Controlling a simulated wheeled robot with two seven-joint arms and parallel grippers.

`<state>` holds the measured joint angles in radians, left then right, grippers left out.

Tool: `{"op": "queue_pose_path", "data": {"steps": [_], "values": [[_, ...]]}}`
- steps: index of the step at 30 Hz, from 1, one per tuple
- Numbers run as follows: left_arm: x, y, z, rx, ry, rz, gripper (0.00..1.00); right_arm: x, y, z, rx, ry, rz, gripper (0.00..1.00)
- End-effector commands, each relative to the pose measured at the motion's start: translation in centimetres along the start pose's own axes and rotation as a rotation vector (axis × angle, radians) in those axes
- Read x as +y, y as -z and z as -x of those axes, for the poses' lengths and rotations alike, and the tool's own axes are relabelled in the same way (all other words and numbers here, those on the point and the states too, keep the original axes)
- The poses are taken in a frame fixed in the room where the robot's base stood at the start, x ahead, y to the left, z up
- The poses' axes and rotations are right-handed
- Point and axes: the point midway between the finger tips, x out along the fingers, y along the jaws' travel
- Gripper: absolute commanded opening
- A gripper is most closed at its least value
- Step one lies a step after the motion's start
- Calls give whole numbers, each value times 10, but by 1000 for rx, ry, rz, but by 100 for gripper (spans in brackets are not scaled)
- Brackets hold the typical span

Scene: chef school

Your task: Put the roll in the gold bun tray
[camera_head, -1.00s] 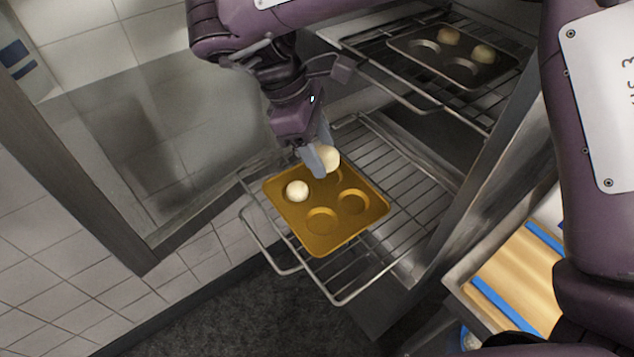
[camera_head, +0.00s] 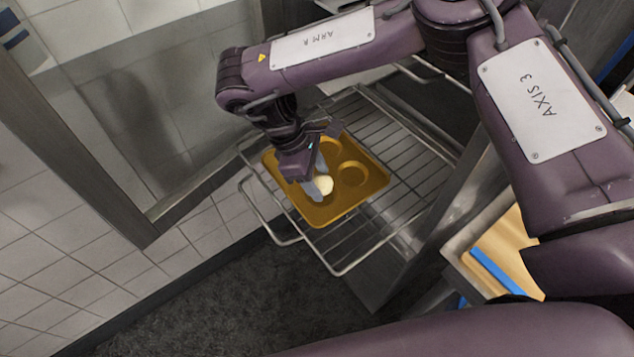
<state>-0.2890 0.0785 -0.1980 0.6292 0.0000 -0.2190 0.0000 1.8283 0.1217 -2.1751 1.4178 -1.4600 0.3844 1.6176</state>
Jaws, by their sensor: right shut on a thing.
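The gold bun tray (camera_head: 372,182) lies on a pulled-out wire oven rack in the middle of the view. My right gripper (camera_head: 318,179) reaches down over the tray from above and is shut on a pale round roll (camera_head: 325,186). The roll is at the tray's near cup; whether it touches the cup floor I cannot tell. The far cup and the right cup show empty. The left cup is hidden behind my gripper, so the other roll seen there earlier is out of sight. My left gripper is not in view.
The wire rack (camera_head: 405,180) extends beyond the tray, with bare bars to the right. A tiled wall and oven door frame (camera_head: 75,140) stand at left. A wooden board with blue strips (camera_head: 495,270) lies at lower right. My arm covers the upper right.

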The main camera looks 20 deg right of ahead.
Motion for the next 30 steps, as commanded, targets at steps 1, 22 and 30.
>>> {"op": "queue_pose_path", "data": {"steps": [1, 22, 30], "values": [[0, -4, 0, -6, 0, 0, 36, -1, 3, -9, -1, 5, 1, 31], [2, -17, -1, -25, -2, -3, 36, 0, 12, -29, -1, 0, 1, 63], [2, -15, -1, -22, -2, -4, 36, 0, 11, -21, 0, -1, 1, 63]]}}
